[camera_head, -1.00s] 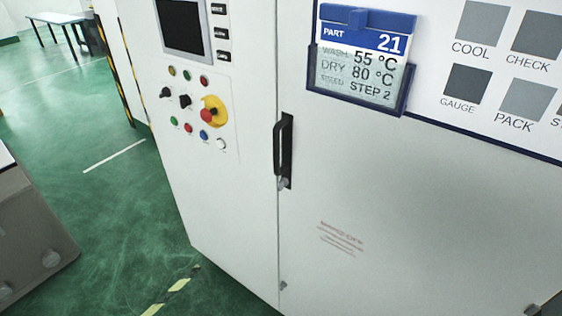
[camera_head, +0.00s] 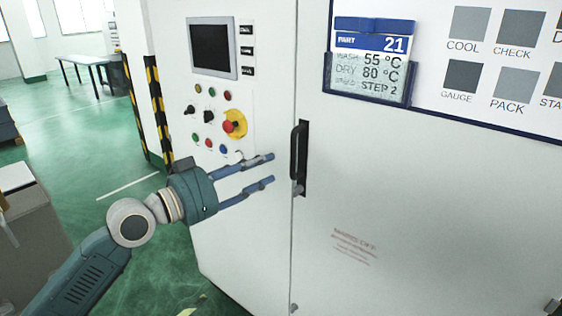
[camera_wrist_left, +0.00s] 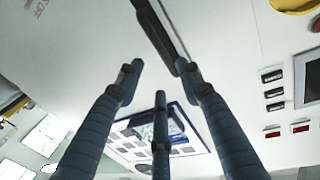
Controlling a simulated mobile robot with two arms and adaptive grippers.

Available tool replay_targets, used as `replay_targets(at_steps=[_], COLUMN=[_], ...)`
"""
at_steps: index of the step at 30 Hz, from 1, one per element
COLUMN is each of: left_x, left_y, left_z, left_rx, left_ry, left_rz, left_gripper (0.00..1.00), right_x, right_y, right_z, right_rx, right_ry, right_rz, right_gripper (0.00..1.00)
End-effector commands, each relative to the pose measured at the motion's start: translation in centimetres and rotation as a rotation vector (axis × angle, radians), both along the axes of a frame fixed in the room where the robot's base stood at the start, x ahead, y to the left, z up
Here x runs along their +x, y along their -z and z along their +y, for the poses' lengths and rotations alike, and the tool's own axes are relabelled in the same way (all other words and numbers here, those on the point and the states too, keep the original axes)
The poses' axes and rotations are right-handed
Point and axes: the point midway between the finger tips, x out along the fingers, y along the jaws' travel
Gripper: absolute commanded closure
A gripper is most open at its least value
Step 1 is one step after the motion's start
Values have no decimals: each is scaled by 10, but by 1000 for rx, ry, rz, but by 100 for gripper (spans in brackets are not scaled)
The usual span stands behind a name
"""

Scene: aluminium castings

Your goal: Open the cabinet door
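The white cabinet door (camera_head: 420,210) stands closed, flush with the panel to its left. Its black vertical handle (camera_head: 296,152) is at the door's left edge. My left gripper (camera_head: 271,169) is just left of the handle, fingers pointing at it, apart from each other and empty. In the left wrist view the dark handle (camera_wrist_left: 158,28) lies beyond the spread fingertips (camera_wrist_left: 160,80); whether any finger touches it I cannot tell. My right gripper is not in view.
The control panel with coloured buttons and a yellow-red emergency stop (camera_head: 233,123) is just above my left gripper. A part card (camera_head: 371,60) hangs on the door beside a board (camera_head: 470,110). Green floor (camera_head: 110,150) is open at the left, with a grey unit (camera_head: 40,230) there.

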Motion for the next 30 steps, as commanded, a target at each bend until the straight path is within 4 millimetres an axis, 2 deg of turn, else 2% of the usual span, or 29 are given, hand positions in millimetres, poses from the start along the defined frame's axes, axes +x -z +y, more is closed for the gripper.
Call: replay_targets(at_steps=[5,12,18,30], left_x=[13,45,64,72], left_y=[-6,-6,-4,-1], left_z=[-17,-50,-71,-79], left_rx=[-6,-6,-4,-2], left_ry=[5,3,2,1], left_rz=[0,2,2,-1], left_gripper=[63,63,63,63], right_x=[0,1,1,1], right_y=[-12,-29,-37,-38], right_z=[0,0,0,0], right_rx=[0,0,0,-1], right_ry=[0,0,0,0], right_rz=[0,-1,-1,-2], right_gripper=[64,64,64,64])
